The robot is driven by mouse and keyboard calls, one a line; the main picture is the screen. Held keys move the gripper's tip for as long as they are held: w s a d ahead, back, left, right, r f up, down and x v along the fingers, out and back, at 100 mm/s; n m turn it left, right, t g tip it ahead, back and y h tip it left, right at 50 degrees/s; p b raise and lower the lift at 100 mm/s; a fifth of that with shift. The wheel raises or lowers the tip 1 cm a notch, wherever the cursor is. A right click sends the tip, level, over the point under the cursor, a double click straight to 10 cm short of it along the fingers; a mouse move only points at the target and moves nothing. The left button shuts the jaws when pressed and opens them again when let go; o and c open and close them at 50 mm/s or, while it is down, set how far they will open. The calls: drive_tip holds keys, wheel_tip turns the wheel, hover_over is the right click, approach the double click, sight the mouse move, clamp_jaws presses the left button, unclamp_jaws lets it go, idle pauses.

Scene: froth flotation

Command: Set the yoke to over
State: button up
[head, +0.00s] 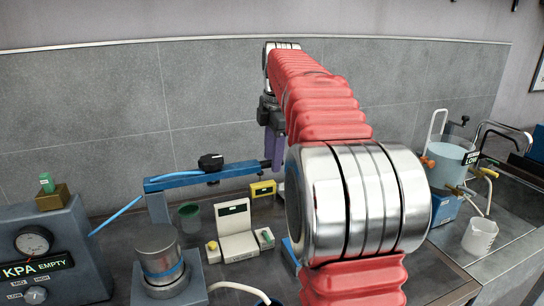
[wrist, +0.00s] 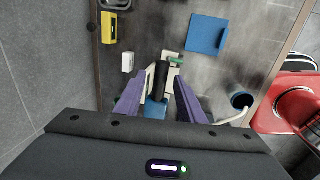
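The yoke appears to be the blue beam (head: 205,176) in the head view. It runs from a post at the left, has a black knob (head: 210,162) on top, and ends under my gripper (head: 274,150). In the wrist view its black grip (wrist: 162,78) lies between the two purple fingers of my gripper (wrist: 160,88), with a small gap visible on each side. A bit of blue beam (wrist: 155,110) shows below the grip. My gripper is open around the grip. No label for the yoke's positions is readable.
Below the beam stand a white display unit (head: 237,232), a green-rimmed cup (head: 190,215) and a yellow box (head: 262,188). A grey pot (head: 158,255) and a KPA gauge box (head: 45,250) are at left. A beaker (head: 479,236) is at right. The back wall is close.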

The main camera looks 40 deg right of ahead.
drive_tip(key=shift+c, duration=0.5)
clamp_jaws()
drive_tip(key=shift+a, duration=0.1)
